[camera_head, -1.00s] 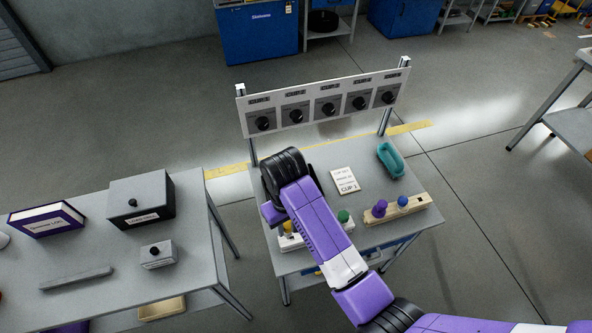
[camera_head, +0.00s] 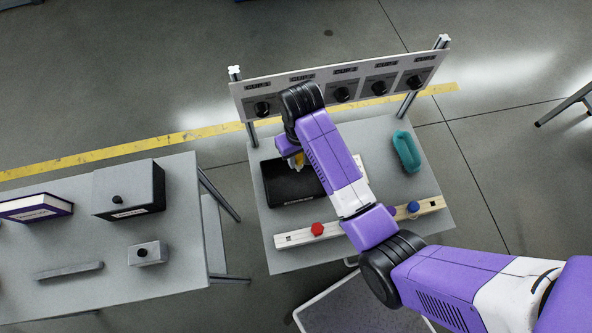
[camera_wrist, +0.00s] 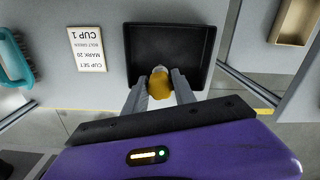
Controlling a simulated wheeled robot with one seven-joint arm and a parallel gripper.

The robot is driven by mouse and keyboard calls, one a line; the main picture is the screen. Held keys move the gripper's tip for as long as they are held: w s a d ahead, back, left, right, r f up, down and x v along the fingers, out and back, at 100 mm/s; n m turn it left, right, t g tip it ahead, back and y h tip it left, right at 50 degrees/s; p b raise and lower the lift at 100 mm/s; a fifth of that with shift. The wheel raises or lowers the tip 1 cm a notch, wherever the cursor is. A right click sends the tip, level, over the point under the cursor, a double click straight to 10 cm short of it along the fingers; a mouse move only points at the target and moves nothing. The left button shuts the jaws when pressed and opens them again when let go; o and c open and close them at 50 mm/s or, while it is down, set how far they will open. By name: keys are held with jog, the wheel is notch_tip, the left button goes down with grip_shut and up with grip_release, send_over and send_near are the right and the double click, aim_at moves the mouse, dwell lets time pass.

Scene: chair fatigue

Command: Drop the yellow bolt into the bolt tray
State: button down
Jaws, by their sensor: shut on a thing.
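The yellow bolt (camera_wrist: 159,84) is held between the two fingers of my gripper (camera_wrist: 158,78) in the wrist view. A bit of the yellow bolt (camera_head: 299,160) also shows below my gripper (camera_head: 296,158) in the head view. The black bolt tray (camera_head: 286,188) lies on the table under and in front of the gripper. In the wrist view the tray (camera_wrist: 170,38) looks empty where its floor shows, and the bolt overlaps its near edge. The bolt appears above the tray; its exact height is unclear. My arm hides part of the tray in the head view.
A pale rack (camera_head: 290,240) with a red bolt (camera_head: 317,229) and a blue bolt (camera_head: 413,207) lies along the front edge, partly behind my arm. A dial panel (camera_head: 240,98) stands at the back. A teal object (camera_head: 406,151) and a printed card (camera_wrist: 88,48) lie beside the tray.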

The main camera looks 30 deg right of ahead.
jog(key=shift+f, duration=1.85)
jog(key=c, duration=0.9)
grip_release()
jog(key=shift+c, duration=0.2)
notch_tip(320, 180, up, 8)
jog(key=shift+f+b, duration=0.1)
jog(key=shift+b, duration=0.4)
